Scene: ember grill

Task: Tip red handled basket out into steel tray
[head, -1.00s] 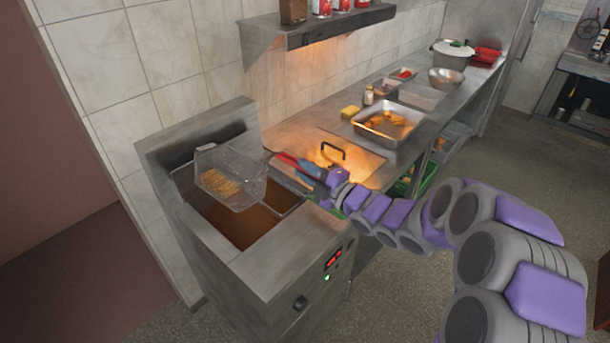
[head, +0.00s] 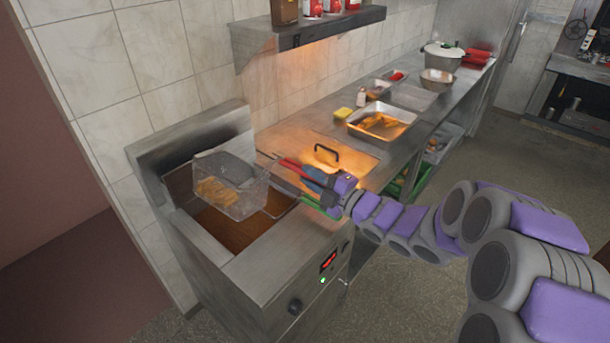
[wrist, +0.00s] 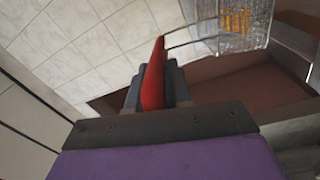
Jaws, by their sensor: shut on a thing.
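The red handled basket (head: 250,202) is a clear-looking mesh basket with golden fries inside. It hangs above the fryer's oil well, roughly level. Its red handle (head: 292,166) runs right into my gripper (head: 318,178), which is shut on it. The wrist view shows the red handle (wrist: 153,80) between my fingers, with part of the basket (wrist: 262,38) at the top right. The steel tray (head: 405,133) stands on the counter, right of and behind the basket, with several golden pieces in it.
The fryer (head: 270,262) is below the basket. A green handle (head: 322,208) shows beside my gripper. A black loop handle (head: 326,152) stands up from the counter between fryer and tray. A yellow block (head: 343,113) and a shaker (head: 361,97) are near the tray. A shelf (head: 300,35) overhangs the counter.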

